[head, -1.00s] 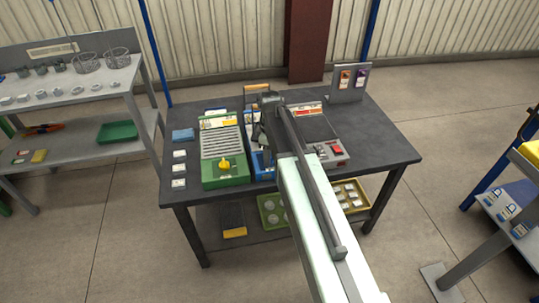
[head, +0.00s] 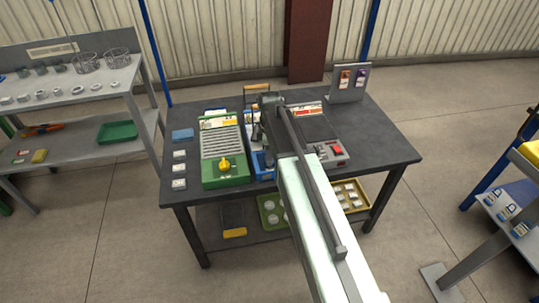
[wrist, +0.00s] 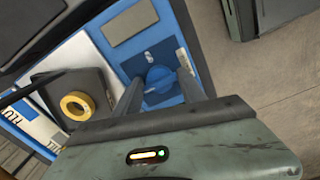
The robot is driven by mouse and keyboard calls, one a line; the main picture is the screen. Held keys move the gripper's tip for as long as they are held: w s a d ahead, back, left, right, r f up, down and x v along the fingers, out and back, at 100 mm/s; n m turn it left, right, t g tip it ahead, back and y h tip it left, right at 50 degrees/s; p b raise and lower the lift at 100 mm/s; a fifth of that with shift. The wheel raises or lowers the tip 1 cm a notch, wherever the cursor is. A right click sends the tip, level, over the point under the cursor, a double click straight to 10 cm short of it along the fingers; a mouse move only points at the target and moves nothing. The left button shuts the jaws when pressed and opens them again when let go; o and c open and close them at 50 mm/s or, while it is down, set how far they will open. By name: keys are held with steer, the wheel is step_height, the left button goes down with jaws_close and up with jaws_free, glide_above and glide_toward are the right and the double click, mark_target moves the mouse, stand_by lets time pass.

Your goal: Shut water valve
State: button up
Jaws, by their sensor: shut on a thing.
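The blue round valve knob (wrist: 158,78) is on the front of a blue unit (wrist: 198,72) in the wrist view. My gripper (wrist: 158,80) has one finger on each side of the knob and is shut on it. In the head view the blue unit (head: 262,172) stands on the dark table, mostly hidden behind my arm and gripper (head: 264,150).
A green unit (head: 225,172) with a yellow knob (head: 224,163) stands just left of the blue unit. A grey unit with a red switch (head: 337,150) stands to the right. The table's (head: 385,140) right side is mostly clear. A yellow ring (wrist: 76,105) shows in the wrist view.

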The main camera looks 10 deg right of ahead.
steer(key=o, duration=1.1)
step_height(320, 180, up, 8)
steer(key=p, duration=0.8)
steer(key=shift+f, duration=0.1)
